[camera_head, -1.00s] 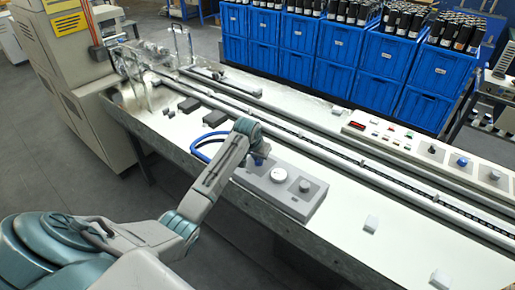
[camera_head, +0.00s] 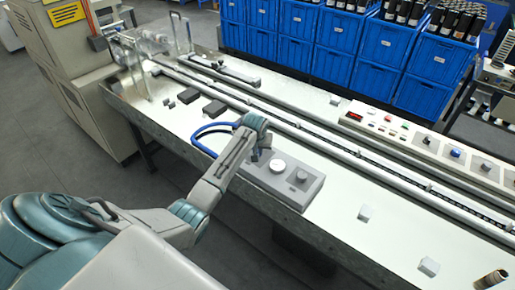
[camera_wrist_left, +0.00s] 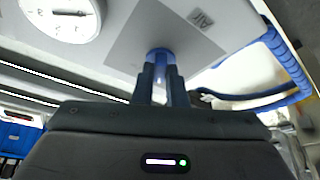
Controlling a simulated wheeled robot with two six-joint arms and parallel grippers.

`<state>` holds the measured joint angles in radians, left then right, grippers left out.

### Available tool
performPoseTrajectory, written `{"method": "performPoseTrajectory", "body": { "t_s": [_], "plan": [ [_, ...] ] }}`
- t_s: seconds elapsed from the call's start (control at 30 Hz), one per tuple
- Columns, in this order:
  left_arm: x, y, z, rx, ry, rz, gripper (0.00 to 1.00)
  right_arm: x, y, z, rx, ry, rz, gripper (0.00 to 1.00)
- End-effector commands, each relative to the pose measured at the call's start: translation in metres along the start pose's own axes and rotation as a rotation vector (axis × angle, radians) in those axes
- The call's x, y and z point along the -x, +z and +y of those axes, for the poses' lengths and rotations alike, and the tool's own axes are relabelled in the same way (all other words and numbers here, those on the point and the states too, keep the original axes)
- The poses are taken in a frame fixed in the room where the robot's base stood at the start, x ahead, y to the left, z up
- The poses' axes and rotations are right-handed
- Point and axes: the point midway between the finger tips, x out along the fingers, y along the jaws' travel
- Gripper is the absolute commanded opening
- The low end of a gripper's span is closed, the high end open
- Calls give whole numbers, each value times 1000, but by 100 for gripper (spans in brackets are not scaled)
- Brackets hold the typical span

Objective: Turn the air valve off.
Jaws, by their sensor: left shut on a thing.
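The air valve is a small blue knob (camera_wrist_left: 160,54) on a grey panel box (camera_head: 312,187), beside a label that reads AIR (camera_wrist_left: 203,20). My left gripper (camera_wrist_left: 163,82) is shut on the blue knob, its two dark fingers on either side of it. In the head view the left gripper (camera_head: 258,156) is over the left end of the panel box, and the arm largely hides the knob. A round white gauge (camera_wrist_left: 62,14) sits on the same panel. My right gripper is not in view.
A blue hose (camera_head: 200,137) loops beside the panel's left end, close to my left gripper. The conveyor rail (camera_head: 330,146) runs behind the panel. Small white blocks (camera_head: 366,213) lie on the bare table to the right. Blue crates (camera_head: 333,64) stand behind.

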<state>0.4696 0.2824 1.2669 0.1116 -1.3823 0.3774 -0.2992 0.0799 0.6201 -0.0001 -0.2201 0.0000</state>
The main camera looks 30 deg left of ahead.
Motion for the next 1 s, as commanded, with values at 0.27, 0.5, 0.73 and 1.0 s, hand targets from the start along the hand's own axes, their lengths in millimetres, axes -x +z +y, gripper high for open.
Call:
{"method": "performPoseTrajectory", "body": {
  "t_s": [0.27, 0.5, 0.73, 1.0],
  "plan": [
    [1, -2, 0, 0, 0, 3, 34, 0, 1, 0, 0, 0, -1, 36],
    [1, -1, 0, -1, 1, 2, 34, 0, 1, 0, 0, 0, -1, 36],
    [19, -1, 0, -1, 1, 5, 34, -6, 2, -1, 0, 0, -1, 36],
    [71, -1, 0, -1, 2, 7, 34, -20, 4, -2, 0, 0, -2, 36]
  ]
}}
